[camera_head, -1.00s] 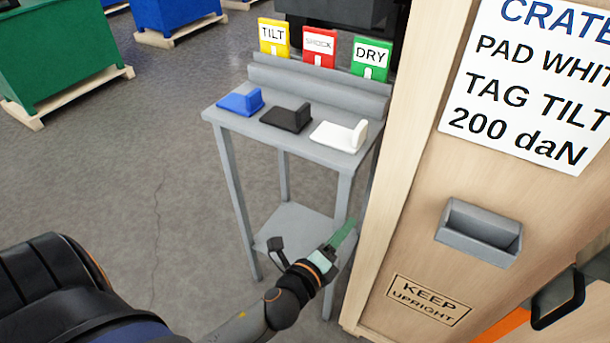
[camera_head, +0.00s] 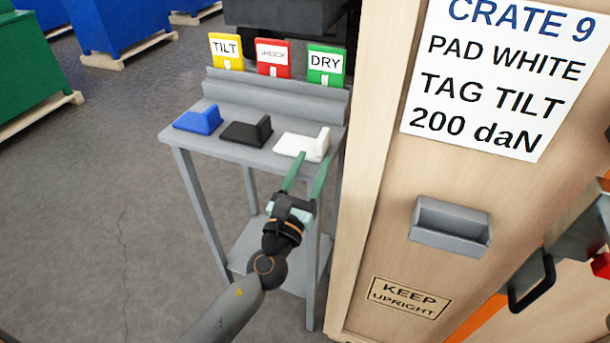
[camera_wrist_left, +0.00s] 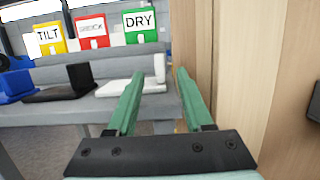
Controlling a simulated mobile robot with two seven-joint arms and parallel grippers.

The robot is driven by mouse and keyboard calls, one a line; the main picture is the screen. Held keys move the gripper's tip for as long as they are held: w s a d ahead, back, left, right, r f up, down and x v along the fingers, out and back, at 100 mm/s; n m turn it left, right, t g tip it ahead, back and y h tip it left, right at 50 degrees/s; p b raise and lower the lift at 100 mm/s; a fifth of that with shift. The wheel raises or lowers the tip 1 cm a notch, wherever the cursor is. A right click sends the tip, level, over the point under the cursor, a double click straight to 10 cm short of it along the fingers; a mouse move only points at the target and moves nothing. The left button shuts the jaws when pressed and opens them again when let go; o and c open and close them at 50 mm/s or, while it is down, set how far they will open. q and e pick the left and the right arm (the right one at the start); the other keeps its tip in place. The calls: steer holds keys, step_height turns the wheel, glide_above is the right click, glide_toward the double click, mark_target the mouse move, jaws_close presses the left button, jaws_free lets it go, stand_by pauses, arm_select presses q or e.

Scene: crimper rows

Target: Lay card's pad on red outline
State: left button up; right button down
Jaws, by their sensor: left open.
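The card (camera_head: 473,75) on the wooden crate reads CRATE 9, PAD WHITE, TAG TILT, 200 daN. A white pad (camera_head: 297,146) with an upright end lies on the grey stand's top, at the right of the row; it also shows in the left wrist view (camera_wrist_left: 128,88). My left gripper (camera_head: 306,160) is open and empty, with its green fingers pointing at the white pad from the front. In the left wrist view the fingers (camera_wrist_left: 157,78) spread in front of the pad's right end. No red outline can be made out. My right gripper is not in view.
A blue pad (camera_head: 197,121) and a black pad (camera_head: 246,132) lie left of the white one. Yellow TILT (camera_head: 226,50), red SHOCK (camera_head: 273,57) and green DRY (camera_head: 325,64) tags stand behind. The crate wall (camera_head: 385,170) with a grey holder (camera_head: 450,228) is close on the right.

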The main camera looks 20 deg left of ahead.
mark_target(319, 147)
arm_select(q)
steer(key=shift+p+x, duration=0.3)
steer(key=shift+x, duration=2.85)
steer(key=shift+c, duration=0.2)
jaws_close()
step_height(319, 147, up, 5)
steer(key=p, duration=0.5)
steer(key=shift+r, duration=0.1)
